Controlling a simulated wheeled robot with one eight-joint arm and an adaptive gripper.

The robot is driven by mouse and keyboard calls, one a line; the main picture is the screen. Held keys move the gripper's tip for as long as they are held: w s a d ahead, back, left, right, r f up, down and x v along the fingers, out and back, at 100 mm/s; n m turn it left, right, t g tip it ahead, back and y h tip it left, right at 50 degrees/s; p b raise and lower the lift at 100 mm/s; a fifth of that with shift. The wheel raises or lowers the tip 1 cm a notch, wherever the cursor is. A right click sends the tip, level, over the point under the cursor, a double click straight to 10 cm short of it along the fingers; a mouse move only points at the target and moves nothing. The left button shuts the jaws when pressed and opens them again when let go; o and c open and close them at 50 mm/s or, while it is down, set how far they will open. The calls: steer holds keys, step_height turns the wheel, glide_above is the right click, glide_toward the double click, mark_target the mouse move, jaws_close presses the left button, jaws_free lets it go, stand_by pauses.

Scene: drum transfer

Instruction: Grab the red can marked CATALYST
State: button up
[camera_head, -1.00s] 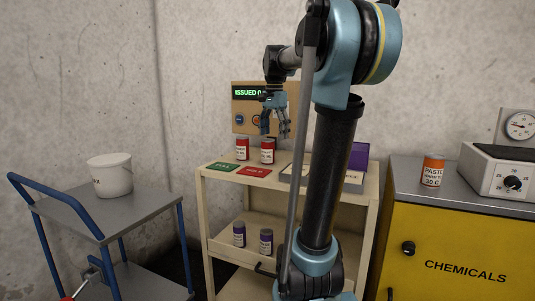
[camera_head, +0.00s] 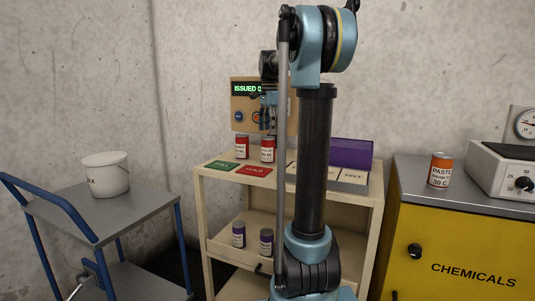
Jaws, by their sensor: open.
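Two red cans with white labels stand side by side at the back of the cream cart's top shelf: a left red can (camera_head: 242,147) and a right red can (camera_head: 268,149). Their label print is too small to read, so I cannot tell which says CATALYST. My gripper (camera_head: 269,128) is open and points down, just above the right red can in the picture. I cannot tell its depth relative to that can. My arm hides part of the gripper's right side.
The cream cart (camera_head: 228,182) has a green card (camera_head: 222,165), a red card (camera_head: 254,171) and a purple block (camera_head: 351,153) on top. Two purple-banded cans stand on its lower shelf. A panel (camera_head: 244,104) reads ISSUED. A yellow cabinet (camera_head: 455,250) stands right, a blue trolley (camera_head: 120,205) left.

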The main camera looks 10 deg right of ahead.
mark_target(269, 137)
step_height(269, 137, down, 4)
steer(key=shift+f, duration=0.25)
steer(key=f, duration=0.4)
steer(key=shift+s+a+f, duration=0.1)
steer(key=shift+s+a, duration=0.2)
steer(key=shift+s, duration=0.05)
steer(key=shift+f, duration=0.65)
steer(key=c, duration=1.4)
steer(key=shift+c, duration=0.2)
